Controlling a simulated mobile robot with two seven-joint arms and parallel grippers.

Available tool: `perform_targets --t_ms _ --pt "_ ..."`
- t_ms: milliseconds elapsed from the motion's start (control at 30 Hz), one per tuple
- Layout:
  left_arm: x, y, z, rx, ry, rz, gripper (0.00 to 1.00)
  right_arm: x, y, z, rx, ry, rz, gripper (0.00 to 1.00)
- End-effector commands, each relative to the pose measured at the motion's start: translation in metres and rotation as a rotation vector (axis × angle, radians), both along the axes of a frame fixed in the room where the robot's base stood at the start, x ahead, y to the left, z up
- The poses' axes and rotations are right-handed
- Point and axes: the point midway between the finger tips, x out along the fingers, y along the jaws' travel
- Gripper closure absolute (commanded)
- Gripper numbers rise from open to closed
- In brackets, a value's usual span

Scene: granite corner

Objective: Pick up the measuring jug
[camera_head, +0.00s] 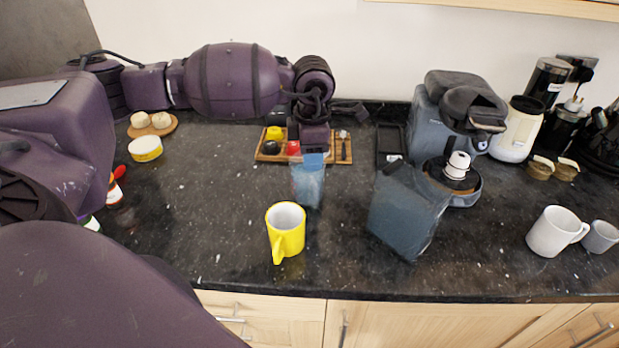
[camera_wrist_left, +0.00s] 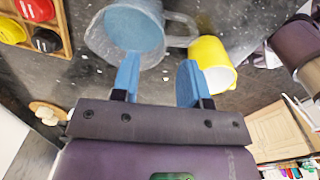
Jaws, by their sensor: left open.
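The measuring jug (camera_head: 307,186) is a small translucent blue-grey vessel standing on the dark counter in the head view, just in front of the wooden tray. In the left wrist view the jug (camera_wrist_left: 138,30) shows larger, with its handle towards the yellow mug. My left gripper (camera_head: 313,158) points down over the jug and partly hides its top. In the left wrist view its two blue fingertips (camera_wrist_left: 158,75) are apart with nothing held between them, and the jug lies just beyond them. Whether a finger touches the jug, I cannot tell. My right gripper is not in view.
A yellow mug (camera_head: 286,232) stands close in front of the jug. The wooden tray (camera_head: 266,157) with small pots lies behind. A grey-blue box-shaped container (camera_head: 405,212) and coffee machine (camera_head: 428,120) stand right. A white mug (camera_head: 551,232) is farther right. The front counter left of the mug is clear.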

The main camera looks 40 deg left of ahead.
Motion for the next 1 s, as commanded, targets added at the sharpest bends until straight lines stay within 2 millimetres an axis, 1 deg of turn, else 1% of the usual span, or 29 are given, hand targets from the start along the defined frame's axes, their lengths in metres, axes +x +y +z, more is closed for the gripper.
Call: perform_targets --t_ms 33,100,200,367,433,600,700,800,967,1000 --pt "0.000 0.000 -0.009 -0.001 0.002 0.000 0.59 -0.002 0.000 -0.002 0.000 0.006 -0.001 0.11" --pt "0.000 0.000 -0.019 -0.001 0.003 0.000 0.59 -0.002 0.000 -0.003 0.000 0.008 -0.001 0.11" --pt "0.000 0.000 -0.028 -0.001 0.001 0.001 0.59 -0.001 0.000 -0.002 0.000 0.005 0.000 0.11" --pt "0.000 0.000 -0.036 -0.003 0.000 0.000 0.59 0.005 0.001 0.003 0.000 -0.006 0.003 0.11" --pt "-0.001 0.000 -0.042 -0.002 0.002 -0.001 0.59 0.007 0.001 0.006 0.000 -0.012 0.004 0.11" --pt "-0.003 0.001 -0.065 -0.002 0.002 0.000 0.59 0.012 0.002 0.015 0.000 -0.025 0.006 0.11" --pt "-0.002 0.001 -0.078 -0.003 0.002 0.000 0.59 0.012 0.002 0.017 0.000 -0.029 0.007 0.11" --pt "-0.001 0.001 -0.083 -0.003 0.000 -0.001 0.59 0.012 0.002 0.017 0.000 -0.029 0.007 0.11" --pt "-0.001 0.001 -0.083 -0.004 0.000 -0.001 0.59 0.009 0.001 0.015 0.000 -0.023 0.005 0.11" --pt "-0.001 0.001 -0.083 -0.004 0.000 -0.001 0.62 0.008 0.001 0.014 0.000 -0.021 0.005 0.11"
